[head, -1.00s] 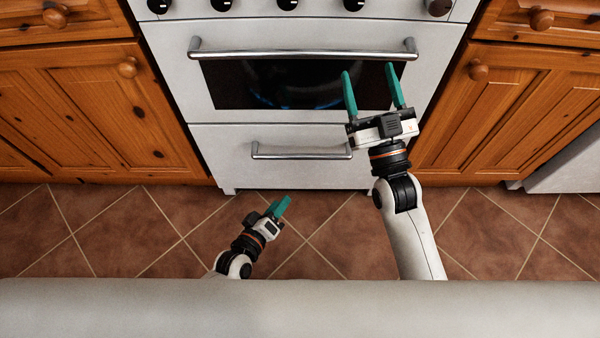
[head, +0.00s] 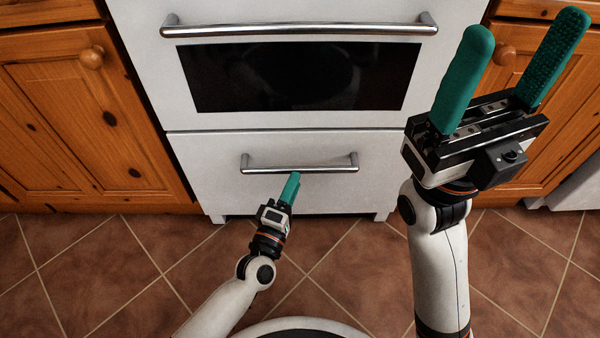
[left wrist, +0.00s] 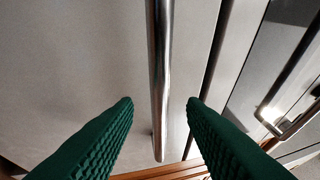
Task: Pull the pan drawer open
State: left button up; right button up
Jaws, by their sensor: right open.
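The pan drawer (head: 215,180) is the white panel below the oven door, and its front looks flush and closed. Its metal bar handle (head: 330,169) runs level across it. My left gripper (head: 294,175) is at the middle of this handle, fingertips just at the bar. In the left wrist view its green fingers (left wrist: 160,101) are apart, with the handle bar (left wrist: 159,60) in the gap between them, touching neither finger. Whether the bar lies fully between the fingertips I cannot tell. My right gripper (head: 525,26) is open and empty, raised at the right.
The oven door (head: 425,85) above has its own long handle (head: 300,29), which also shows in the left wrist view (left wrist: 290,125). Pine cabinets (head: 85,115) flank the stove. The tiled floor (head: 110,265) before the drawer is clear apart from my arms.

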aim_at(300, 168)
pick_arm(q)
jog(key=b+x, duration=0.1)
jog(key=x, duration=0.4)
grip_shut()
